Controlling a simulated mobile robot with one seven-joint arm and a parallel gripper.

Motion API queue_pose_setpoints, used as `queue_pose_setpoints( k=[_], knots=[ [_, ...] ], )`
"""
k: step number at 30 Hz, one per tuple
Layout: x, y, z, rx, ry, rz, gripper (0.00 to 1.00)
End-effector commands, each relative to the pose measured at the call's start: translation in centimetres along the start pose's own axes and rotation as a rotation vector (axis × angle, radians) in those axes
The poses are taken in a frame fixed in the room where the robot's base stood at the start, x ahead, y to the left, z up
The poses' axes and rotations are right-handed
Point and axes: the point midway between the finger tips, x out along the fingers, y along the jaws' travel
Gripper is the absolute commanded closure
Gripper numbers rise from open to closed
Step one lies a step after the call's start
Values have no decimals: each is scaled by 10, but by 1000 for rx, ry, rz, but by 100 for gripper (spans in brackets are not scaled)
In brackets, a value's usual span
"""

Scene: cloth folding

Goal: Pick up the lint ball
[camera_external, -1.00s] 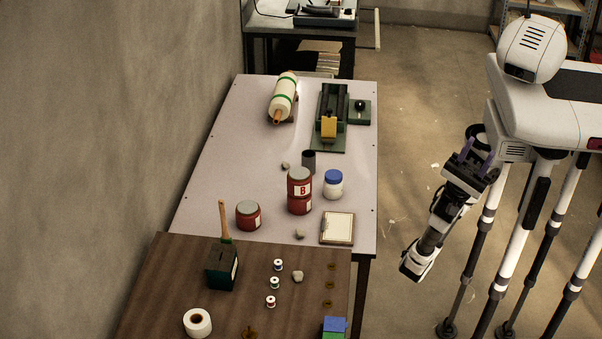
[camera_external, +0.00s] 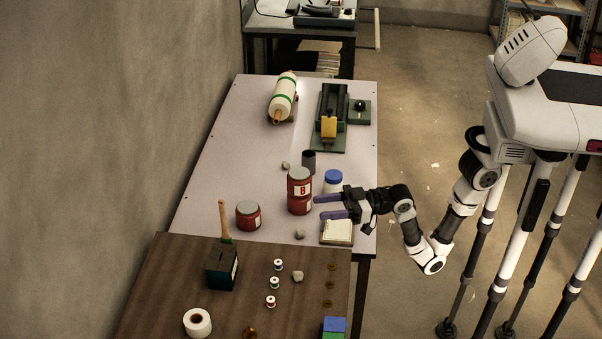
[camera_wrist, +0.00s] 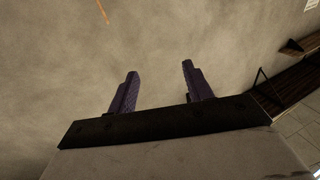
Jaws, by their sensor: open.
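Three small greyish lumps that look like lint balls show in the external view. One lint ball (camera_external: 285,166) lies on the pale table left of a dark cup. A second lint ball (camera_external: 300,234) lies near that table's front, left of the clipboard. A third lint ball (camera_external: 297,276) lies on the brown table beside the spools. My gripper (camera_external: 320,207) is open and empty, its purple fingers pointing left beside the stacked red jars, above the pale table. In the wrist view my gripper (camera_wrist: 159,68) shows two parted fingers against the wall; no lint ball shows there.
Stacked red jars (camera_external: 299,191) stand just left of my fingertips. A blue-lidded white jar (camera_external: 333,182) is behind my gripper and the clipboard (camera_external: 337,239) is below it. A lone red jar (camera_external: 248,216) and the dark cup (camera_external: 309,162) stand nearby.

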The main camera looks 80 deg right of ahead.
Motion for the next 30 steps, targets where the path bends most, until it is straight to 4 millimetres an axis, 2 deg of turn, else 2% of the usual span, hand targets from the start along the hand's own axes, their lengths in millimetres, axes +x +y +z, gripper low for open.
queue_pose_setpoints(
  k=[1, 3, 6, 9, 12, 16, 25, 30],
  knots=[
    [-2, 33, 35, 10, -127, 85, 49],
    [-12, 73, 80, 33, -299, 197, 49],
    [-39, 119, 131, 79, -509, 338, 49],
    [-67, 148, 166, 121, -662, 443, 49],
    [-86, 164, 185, 152, -752, 508, 49],
    [-93, 172, 198, 166, -797, 538, 49],
    [-61, 194, 238, 166, -799, 536, 49],
    [-48, 202, 252, 165, -796, 534, 49]
  ],
)
